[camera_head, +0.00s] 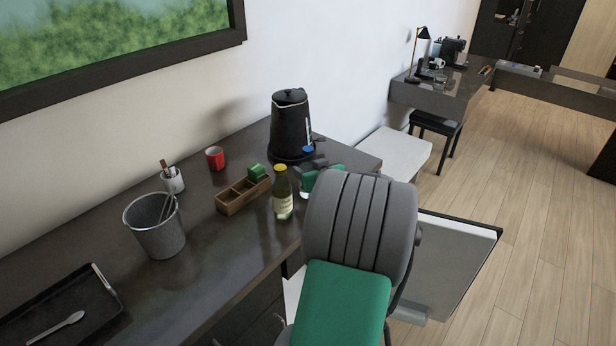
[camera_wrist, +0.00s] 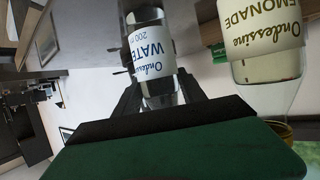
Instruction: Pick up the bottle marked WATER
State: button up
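The clear bottle marked WATER (camera_wrist: 152,55) shows upside down in the wrist view, with a white label. In the head view its blue cap (camera_head: 308,149) rises behind my gripper, which hides most of its body. My gripper (camera_wrist: 162,95) has a finger on each side of the bottle, close to its surface. I cannot tell whether the fingers press on it. A bottle with a yellow cap and a pale label (camera_head: 283,194) stands just to the left in the head view. The wrist view shows that its label reads LEMONADE (camera_wrist: 262,28).
A black kettle (camera_head: 290,125) stands just behind the WATER bottle.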

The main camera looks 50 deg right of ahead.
grip_shut()
jog(key=shift+r, duration=0.15)
dwell(0.4)
